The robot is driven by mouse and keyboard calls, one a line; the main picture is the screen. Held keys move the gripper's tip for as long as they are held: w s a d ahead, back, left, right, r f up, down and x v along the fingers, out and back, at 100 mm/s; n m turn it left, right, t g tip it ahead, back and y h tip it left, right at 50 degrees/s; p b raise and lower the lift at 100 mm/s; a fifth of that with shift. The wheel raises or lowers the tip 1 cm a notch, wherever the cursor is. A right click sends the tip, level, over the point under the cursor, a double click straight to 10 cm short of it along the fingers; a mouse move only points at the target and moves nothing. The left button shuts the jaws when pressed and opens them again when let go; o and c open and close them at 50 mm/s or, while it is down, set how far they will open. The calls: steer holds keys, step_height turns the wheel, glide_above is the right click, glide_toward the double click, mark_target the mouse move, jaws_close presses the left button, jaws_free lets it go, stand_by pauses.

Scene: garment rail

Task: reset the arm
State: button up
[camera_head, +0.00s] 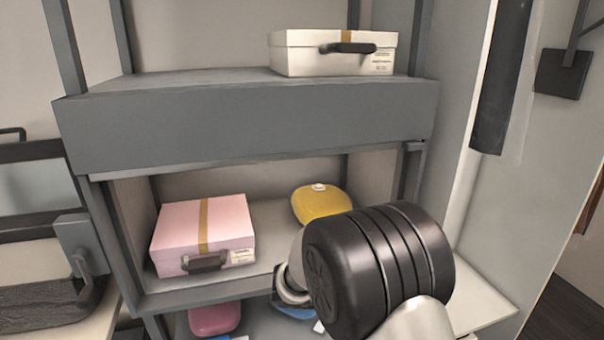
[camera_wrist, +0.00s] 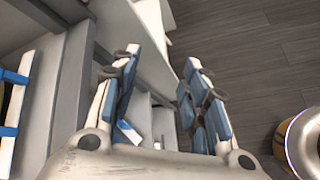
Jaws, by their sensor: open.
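My gripper shows in the wrist view (camera_wrist: 160,85), with its two blue-padded fingers spread apart and nothing between them. Beyond the fingers are pale shelf edges and a grey wood floor. In the head view, my arm's dark round joint and pale links reach in from the lower right, in front of the middle shelf. The gripper itself is hidden there behind the arm.
A white case (camera_head: 335,53) stands on the upper grey shelf (camera_head: 245,125). A pink case (camera_head: 203,235) and a yellow rounded item (camera_head: 320,203) are on the middle shelf, the latter partly behind my arm. A pink item (camera_head: 214,318) lies lower. Floor (camera_wrist: 240,55) is open at right.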

steer(key=s+d+r+m+g+y, duration=0.1)
steer(key=s+d+r+m+y, duration=0.1)
steer(key=s+r+m, duration=0.35)
steer(key=s+d+r+m+g+y, duration=0.1)
steer(key=s+d+r+m+y, duration=0.15)
steer(key=s+r, duration=0.6)
steer(key=s+a+m+t+y, duration=0.1)
steer(key=s+a+m+y, duration=0.1)
steer(key=s, duration=0.6)
steer(key=s+a+m+t+y, duration=0.1)
steer(key=s+a+m+y, duration=0.2)
steer(key=s, duration=0.5)
steer(key=a+m, duration=0.1)
steer(key=m, duration=0.1)
steer(key=shift+s+a+m, duration=0.3)
steer(key=shift+a, duration=0.1)
steer(key=shift+c, duration=0.9)
steer(key=shift+a, duration=0.1)
